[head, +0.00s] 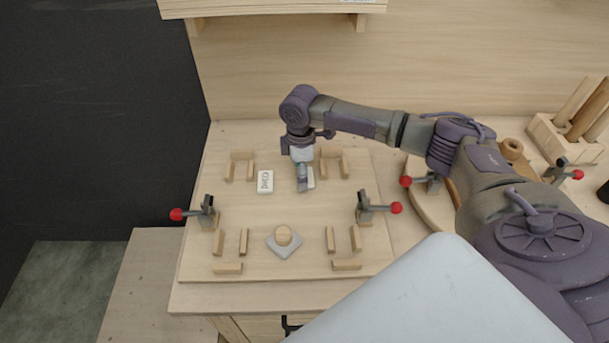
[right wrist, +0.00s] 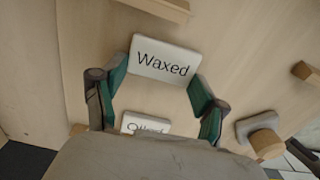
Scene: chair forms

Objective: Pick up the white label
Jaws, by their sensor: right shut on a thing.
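In the head view only the edge of this label (head: 311,177) shows beside the gripper, on or just above the board; I cannot tell which. A second white label reading "Oiled" (head: 265,181) lies flat on the board to the left. It is partly hidden in the right wrist view (right wrist: 145,123). My left gripper is not in view.
A wooden board (head: 210,260) carries several small wooden blocks and two red-tipped toggle clamps (head: 205,212) (head: 375,208). A round wooden knob on a grey pad (head: 284,242) stands at the front middle. A rack with wooden rods (head: 570,130) is at the right.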

